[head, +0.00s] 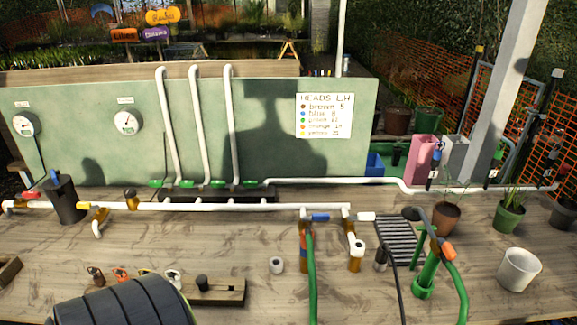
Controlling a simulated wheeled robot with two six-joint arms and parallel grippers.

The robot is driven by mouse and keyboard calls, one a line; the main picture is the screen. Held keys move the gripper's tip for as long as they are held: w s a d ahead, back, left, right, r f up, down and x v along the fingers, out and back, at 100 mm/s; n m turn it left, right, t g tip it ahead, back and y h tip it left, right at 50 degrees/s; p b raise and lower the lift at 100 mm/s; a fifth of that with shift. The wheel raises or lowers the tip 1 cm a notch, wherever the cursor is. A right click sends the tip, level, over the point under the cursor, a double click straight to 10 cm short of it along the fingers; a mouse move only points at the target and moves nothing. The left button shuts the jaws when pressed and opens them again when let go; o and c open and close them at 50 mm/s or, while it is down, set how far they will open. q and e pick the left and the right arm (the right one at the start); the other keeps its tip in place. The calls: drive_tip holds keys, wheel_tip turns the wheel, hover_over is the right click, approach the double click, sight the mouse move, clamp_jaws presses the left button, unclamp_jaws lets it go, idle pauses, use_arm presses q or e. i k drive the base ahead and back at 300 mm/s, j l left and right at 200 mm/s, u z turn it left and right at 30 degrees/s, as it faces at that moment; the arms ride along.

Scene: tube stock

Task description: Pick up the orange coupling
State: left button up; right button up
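Two orange pieces could be the orange coupling, and I cannot tell which it is. One orange piece (447,249) sits on a green hose at the right, beside the slatted drain. A small orange fitting (120,274) stands on the front left of the bench, in a row with brown, yellow and white ones. Its lower part is hidden by a dark ribbed rounded form in front. Neither gripper shows in the head view.
The wooden bench (400,300) carries white pipes (240,206) across its middle. A wooden block (230,297) with a dark knob, a white ring (276,265), a green hose (311,275) and a white pot (518,269) stand at the front.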

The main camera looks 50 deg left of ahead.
sight(308, 230)
drive_tip(key=u, duration=1.4)
drive_tip(key=l+z, duration=0.15)
drive_tip(key=l, duration=0.2)
